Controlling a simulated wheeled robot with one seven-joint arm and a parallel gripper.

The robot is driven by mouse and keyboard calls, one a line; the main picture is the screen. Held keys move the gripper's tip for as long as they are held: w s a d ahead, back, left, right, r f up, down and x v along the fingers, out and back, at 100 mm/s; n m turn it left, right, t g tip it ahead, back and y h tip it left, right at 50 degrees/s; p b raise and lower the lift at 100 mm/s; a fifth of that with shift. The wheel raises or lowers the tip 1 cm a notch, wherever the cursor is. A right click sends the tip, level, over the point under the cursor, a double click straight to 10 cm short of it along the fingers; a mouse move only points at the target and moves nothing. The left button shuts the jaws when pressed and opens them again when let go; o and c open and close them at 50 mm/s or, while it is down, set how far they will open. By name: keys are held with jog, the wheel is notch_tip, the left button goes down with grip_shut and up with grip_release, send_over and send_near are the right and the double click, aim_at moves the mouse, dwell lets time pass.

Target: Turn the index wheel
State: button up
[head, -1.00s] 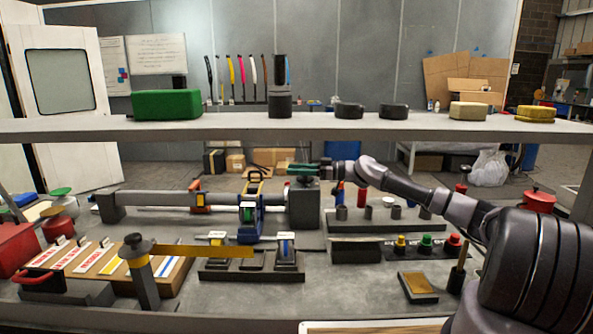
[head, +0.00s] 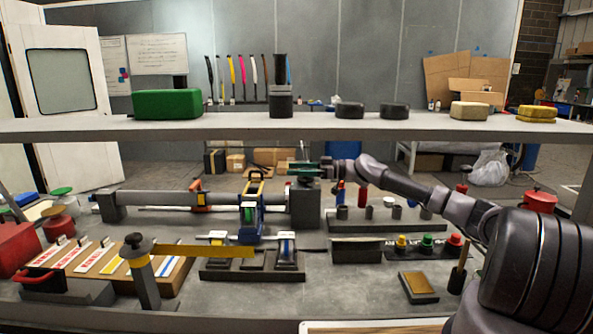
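A grey block (head: 305,208) stands at the right end of a long grey tube (head: 160,198) on the bench. A small dark round part (head: 305,180) sits on top of this block; it looks like the index wheel, but it is small and partly hidden. My gripper (head: 303,170), with green showing near its fingers, reaches in from the right, level, right at the top of this part. Whether it touches or grips the part is too small to tell, and so is its finger opening. A thin upright piece shows just above the gripper.
A blue clamp stand (head: 249,220) stands just left of the block. A rack of dark pegs (head: 385,220) and a row of coloured buttons (head: 426,243) lie to the right. A grey shelf (head: 350,128) crosses above. A yellow-armed post (head: 145,270) stands front left.

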jog(key=shift+s+d, duration=0.2)
jog(key=shift+d, duration=3.5)
